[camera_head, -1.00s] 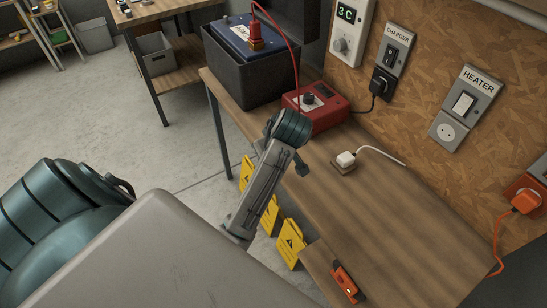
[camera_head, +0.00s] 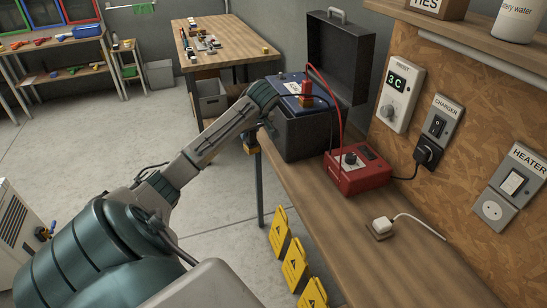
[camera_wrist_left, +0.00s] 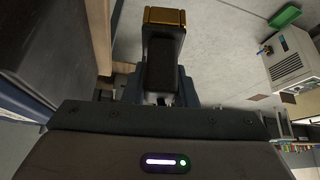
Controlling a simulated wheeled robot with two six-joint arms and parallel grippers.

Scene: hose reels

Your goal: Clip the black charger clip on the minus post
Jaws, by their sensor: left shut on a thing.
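My left gripper (camera_head: 252,136) hangs at the left side of the dark battery box (camera_head: 312,135), below its rim. In the left wrist view, my left gripper (camera_wrist_left: 160,88) is shut on the black charger clip (camera_wrist_left: 163,56), which has a brass-coloured end. The clip also shows small in the head view (camera_head: 250,148). The battery (camera_head: 291,86) has a blue top and sits in the open box. A red clip (camera_head: 307,88) is on one of its posts. I cannot make out the minus post; my wrist covers part of the battery. My right gripper is not in view.
A red charger (camera_head: 357,172) stands on the bench (camera_head: 345,226), with red and black leads toward the battery and clip. The box's raised lid (camera_head: 343,55) stands behind the battery. Yellow signs (camera_head: 279,230) hang along the bench edge. Another table (camera_head: 217,50) stands behind.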

